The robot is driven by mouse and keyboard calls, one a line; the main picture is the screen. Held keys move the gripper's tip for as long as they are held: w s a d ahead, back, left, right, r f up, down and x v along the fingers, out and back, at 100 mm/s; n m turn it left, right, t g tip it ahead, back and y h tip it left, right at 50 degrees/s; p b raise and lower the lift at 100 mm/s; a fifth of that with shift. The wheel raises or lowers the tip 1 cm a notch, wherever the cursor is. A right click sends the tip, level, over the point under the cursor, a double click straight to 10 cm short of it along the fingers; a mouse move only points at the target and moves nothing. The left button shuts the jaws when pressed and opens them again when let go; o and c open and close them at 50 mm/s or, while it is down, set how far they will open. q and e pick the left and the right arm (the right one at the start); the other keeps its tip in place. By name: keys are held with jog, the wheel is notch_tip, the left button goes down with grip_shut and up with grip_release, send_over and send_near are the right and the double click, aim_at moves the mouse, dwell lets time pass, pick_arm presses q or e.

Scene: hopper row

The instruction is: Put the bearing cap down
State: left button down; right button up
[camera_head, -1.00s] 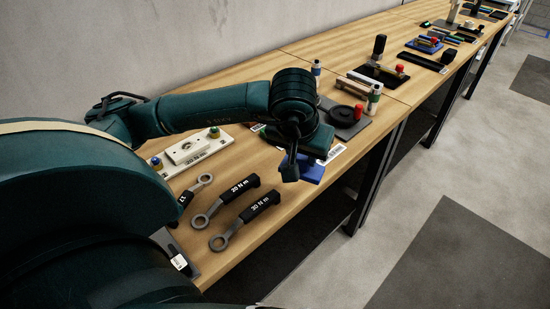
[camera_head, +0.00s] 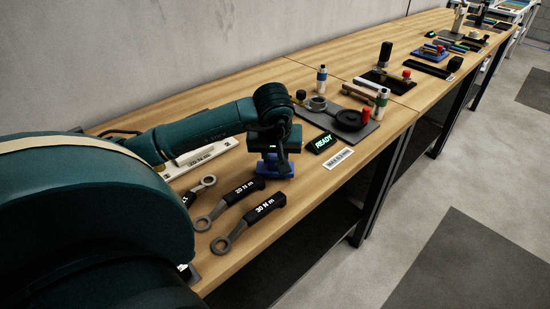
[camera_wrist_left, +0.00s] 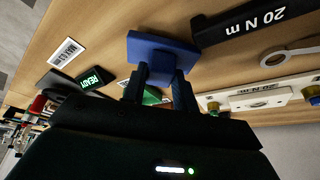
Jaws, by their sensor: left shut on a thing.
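The bearing cap, a blue block-like part (camera_head: 268,168), shows partly behind my left gripper (camera_head: 278,168) in the head view. In the left wrist view the blue cap (camera_wrist_left: 160,52) sits at the fingertips of my left gripper (camera_wrist_left: 161,76), which is shut on it. Wood bench shows around the cap, but whether it touches the bench I cannot tell. My right gripper is not in view.
Torque wrenches, one marked 20 N m (camera_head: 236,193) and one 30 N m (camera_head: 263,210), lie close in front. A white fixture plate (camera_head: 205,155) is to the left. A lit READY display (camera_head: 324,143), a paper label (camera_head: 342,158) and a grey plate (camera_head: 365,134) are to the right.

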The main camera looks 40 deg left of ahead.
pick_arm(q)
jog(key=shift+f, duration=0.5)
jog(key=shift+f, duration=0.1)
jog(key=c, duration=1.1)
grip_release()
jog(key=shift+f, duration=0.1)
jog(key=shift+r, duration=0.3)
jog(key=v, duration=1.1)
jog(key=shift+s+d+r, duration=0.15)
jog(key=shift+d+r, duration=0.05)
jog(key=shift+r, duration=0.15)
